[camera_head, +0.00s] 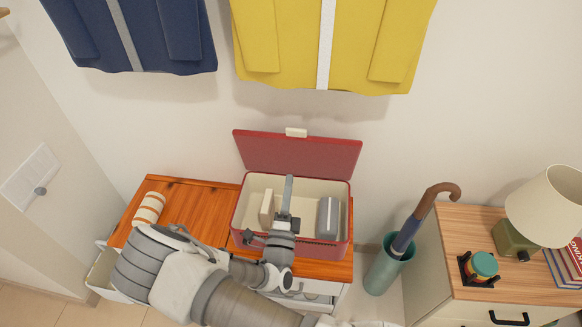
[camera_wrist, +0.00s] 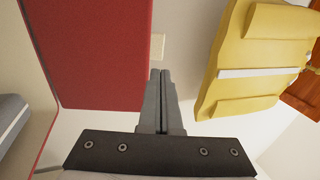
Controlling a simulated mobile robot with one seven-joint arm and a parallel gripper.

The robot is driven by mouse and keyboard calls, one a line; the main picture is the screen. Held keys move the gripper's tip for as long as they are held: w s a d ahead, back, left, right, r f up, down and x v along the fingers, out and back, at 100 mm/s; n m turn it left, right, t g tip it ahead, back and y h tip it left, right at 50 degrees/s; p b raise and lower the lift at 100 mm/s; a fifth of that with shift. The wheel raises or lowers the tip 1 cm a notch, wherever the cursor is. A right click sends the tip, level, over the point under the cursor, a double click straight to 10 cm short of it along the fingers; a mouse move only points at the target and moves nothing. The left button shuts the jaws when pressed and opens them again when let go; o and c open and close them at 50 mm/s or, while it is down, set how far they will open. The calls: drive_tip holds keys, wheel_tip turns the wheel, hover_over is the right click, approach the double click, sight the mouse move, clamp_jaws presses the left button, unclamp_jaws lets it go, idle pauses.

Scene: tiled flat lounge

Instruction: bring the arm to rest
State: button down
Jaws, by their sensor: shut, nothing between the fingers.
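My gripper (camera_head: 288,190) reaches over the open red box in the head view, its fingers pointing toward the raised lid. In the wrist view my gripper (camera_wrist: 161,75) has its two fingers together, with nothing between them. The red box (camera_head: 343,238) has a cream inside and stands on the wooden cabinet top (camera_head: 205,200). Its red lid (camera_head: 297,157) is up at the back and also shows in the wrist view (camera_wrist: 95,50). A grey object (camera_head: 328,217) stands in the box at the right, and a cream block (camera_head: 267,208) at the left. My arm hides part of the box's front.
A striped roll (camera_head: 149,208) lies on the cabinet's left. A teal umbrella stand (camera_head: 386,271) is right of the cabinet. A side table (camera_head: 455,235) bears a lamp (camera_head: 548,207) and a small jar (camera_head: 484,265). Yellow (camera_head: 350,45) and navy (camera_head: 140,35) jackets hang above.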

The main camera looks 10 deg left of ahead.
drive_tip(key=d+r+m+g+h+p, duration=0.2)
drive_tip(key=d+r+m+g+h, duration=0.6)
drive_tip(key=d+r+m+h, duration=0.65)
drive_tip(key=s+d+r+m+g+p, duration=0.1)
drive_tip(key=s+d+r+m+g, duration=0.1)
drive_tip(key=s+d+m+g, duration=0.5)
drive_tip(key=s+d+r+m+g+p, duration=0.1)
drive_tip(key=d+r+m+g+p, duration=0.25)
drive_tip(key=m, duration=0.85)
drive_tip(key=s+r+m+t+y+p, duration=0.1)
drive_tip(key=s+r+m+y, duration=0.4)
drive_tip(key=r+m, duration=0.3)
drive_tip(key=s+r+m+t+y+p, duration=0.1)
drive_tip(key=s+r+m+y, duration=0.5)
drive_tip(key=m, duration=0.7)
wheel_tip(320, 180, up, 3)
drive_tip(key=shift+s+a+r+y+p, duration=0.1)
drive_tip(key=shift+s+a+y+p, duration=0.25)
drive_tip(key=shift+y+p, duration=0.55)
